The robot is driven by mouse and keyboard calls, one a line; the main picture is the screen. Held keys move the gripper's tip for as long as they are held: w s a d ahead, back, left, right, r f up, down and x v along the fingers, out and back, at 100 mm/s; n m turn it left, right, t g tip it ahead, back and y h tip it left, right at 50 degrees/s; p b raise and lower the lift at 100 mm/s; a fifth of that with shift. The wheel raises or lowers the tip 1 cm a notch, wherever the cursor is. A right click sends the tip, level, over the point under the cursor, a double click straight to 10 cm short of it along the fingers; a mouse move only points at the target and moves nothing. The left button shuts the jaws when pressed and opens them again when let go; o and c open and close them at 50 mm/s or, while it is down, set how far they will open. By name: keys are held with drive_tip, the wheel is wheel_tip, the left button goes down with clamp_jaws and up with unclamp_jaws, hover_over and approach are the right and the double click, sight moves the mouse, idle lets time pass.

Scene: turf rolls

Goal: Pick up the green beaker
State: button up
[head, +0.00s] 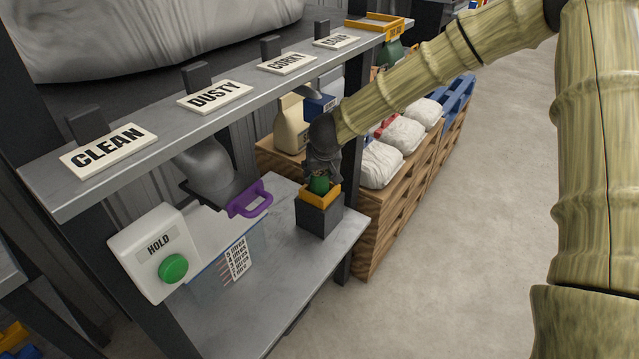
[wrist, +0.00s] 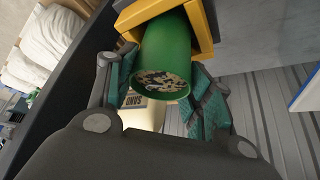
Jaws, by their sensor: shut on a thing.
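The green beaker (head: 320,184) stands in the yellow-rimmed dark holder (head: 320,217) at the right end of the lower shelf. My gripper (head: 322,172) reaches down onto it from above and is shut on it. In the wrist view the green beaker (wrist: 165,52) lies between the two fingers of my gripper (wrist: 165,90). Its open end faces the camera and shows a speckled, grainy filling. The yellow rim (wrist: 204,25) surrounds the beaker's far part, so its lower end is hidden.
An upper shelf (head: 165,130) with CLEAN, DUSTY and other signs runs beside my arm. A grey machine with a purple handle (head: 249,199) and a HOLD box with a green button (head: 173,268) stand left. Wooden crates with white sacks (head: 405,134) lie behind. The lower shelf's front (head: 240,315) is clear.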

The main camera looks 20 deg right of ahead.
drive_tip(key=shift+r, duration=0.1)
drive_tip(key=r+p, duration=0.1)
drive_tip(key=p, duration=0.2)
drive_tip(key=shift+r, duration=0.35)
drive_tip(key=shift+f+b, duration=0.35)
drive_tip(key=shift+b, duration=0.1)
drive_tip(key=shift+s+b, duration=0.15)
drive_tip(key=shift+b, duration=0.3)
drive_tip(key=shift+s+a+t+b, duration=0.1)
drive_tip(key=shift+t+b, duration=0.3)
drive_tip(key=shift+b, duration=0.3)
